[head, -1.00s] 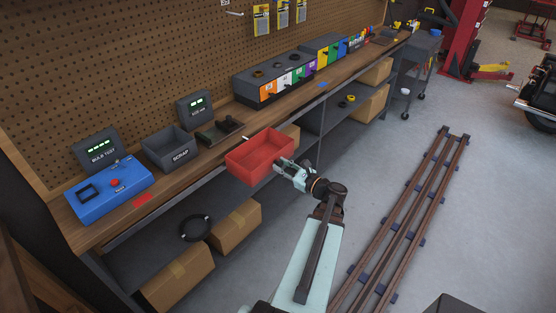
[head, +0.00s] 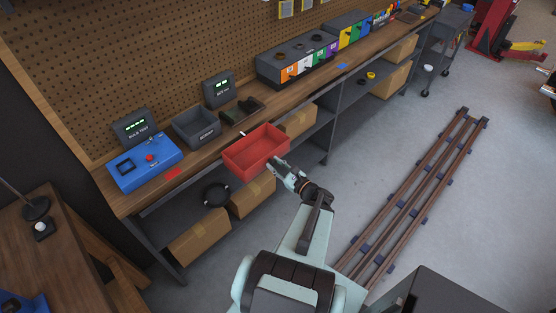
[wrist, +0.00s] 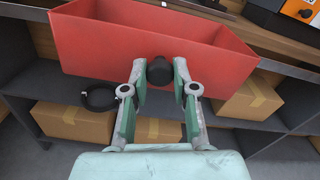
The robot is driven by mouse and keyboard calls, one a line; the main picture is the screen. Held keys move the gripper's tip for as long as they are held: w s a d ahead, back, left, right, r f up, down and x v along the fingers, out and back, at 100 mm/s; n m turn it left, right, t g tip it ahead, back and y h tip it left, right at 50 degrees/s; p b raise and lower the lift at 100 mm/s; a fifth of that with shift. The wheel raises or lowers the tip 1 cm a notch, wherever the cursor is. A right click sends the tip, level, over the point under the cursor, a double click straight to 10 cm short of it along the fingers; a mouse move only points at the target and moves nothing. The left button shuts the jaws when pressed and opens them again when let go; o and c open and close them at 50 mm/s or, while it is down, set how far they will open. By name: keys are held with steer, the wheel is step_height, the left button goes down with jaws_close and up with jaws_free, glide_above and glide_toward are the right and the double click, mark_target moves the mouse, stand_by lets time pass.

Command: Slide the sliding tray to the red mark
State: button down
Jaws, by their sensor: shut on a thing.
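The sliding tray is an open red box (head: 240,165) at the front edge of the workbench (head: 200,161). The red mark (head: 172,173) is a flat red patch on the bench edge, left of the tray with a gap of bare wood between. My gripper (head: 278,167) is at the tray's front side. In the wrist view my gripper (wrist: 159,78) has its two fingers around a black knob (wrist: 159,70) on the red tray's front wall (wrist: 100,52). The tray sits level and looks empty.
A blue tester (head: 140,168), a grey bin (head: 197,130) and a dark fixture (head: 240,112) stand behind on the bench. Cardboard boxes (head: 200,238) and a black ring (head: 216,194) lie on the shelf below. Floor rails (head: 415,195) run at the right.

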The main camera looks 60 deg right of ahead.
steer(key=shift+w+a, duration=0.1)
steer(key=shift+a, duration=0.1)
steer(key=shift+f, duration=0.1)
steer(key=c, duration=0.9)
jaws_free()
steer(key=s+a, duration=0.1)
steer(key=s, duration=0.6)
steer(key=shift+s+a, duration=0.2)
